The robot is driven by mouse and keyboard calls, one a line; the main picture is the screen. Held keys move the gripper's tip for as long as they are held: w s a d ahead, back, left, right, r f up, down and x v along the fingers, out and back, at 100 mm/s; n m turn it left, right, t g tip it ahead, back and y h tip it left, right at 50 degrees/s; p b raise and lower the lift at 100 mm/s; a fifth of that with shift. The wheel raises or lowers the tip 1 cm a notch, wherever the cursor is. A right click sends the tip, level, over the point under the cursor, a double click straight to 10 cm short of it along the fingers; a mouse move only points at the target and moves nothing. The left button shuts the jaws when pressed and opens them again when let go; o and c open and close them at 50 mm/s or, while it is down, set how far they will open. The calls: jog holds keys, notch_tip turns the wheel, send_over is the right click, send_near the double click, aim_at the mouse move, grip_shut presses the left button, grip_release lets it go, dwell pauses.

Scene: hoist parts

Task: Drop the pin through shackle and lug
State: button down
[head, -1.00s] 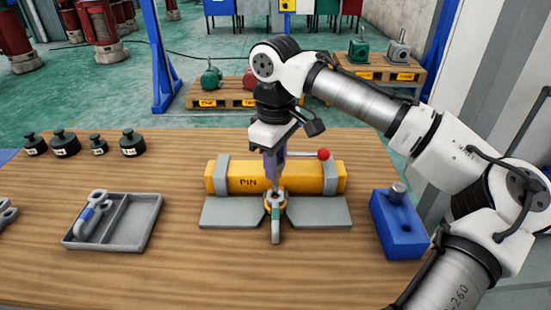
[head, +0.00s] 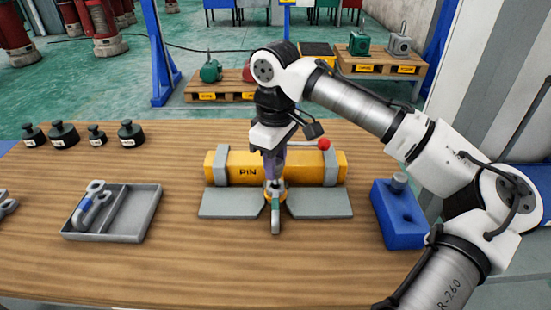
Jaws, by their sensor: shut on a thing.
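My gripper (head: 273,178) points straight down over the middle of the bench. Its fingers are shut on the pin (head: 273,187), of which only a little grey metal shows below the fingertips. Right under it is the yellow lug (head: 284,195) with the grey shackle (head: 276,222) at it, in front of the yellow beam marked PIN (head: 225,172). The fingers hide part of the lug, and I cannot tell how far the pin is in the holes.
A blue block (head: 398,232) with a hole and a grey knob stands at right. A grey tray (head: 140,225) holding another shackle (head: 92,205) is at left. Several black weights (head: 64,135) stand at back left. The front bench is clear.

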jog(key=shift+f+b, duration=0.3)
jog(key=shift+f, duration=0.75)
jog(key=shift+f, duration=0.15)
jog(key=c, duration=1)
grip_release()
notch_tip(320, 180, up, 14)
jog(key=shift+f, duration=0.1)
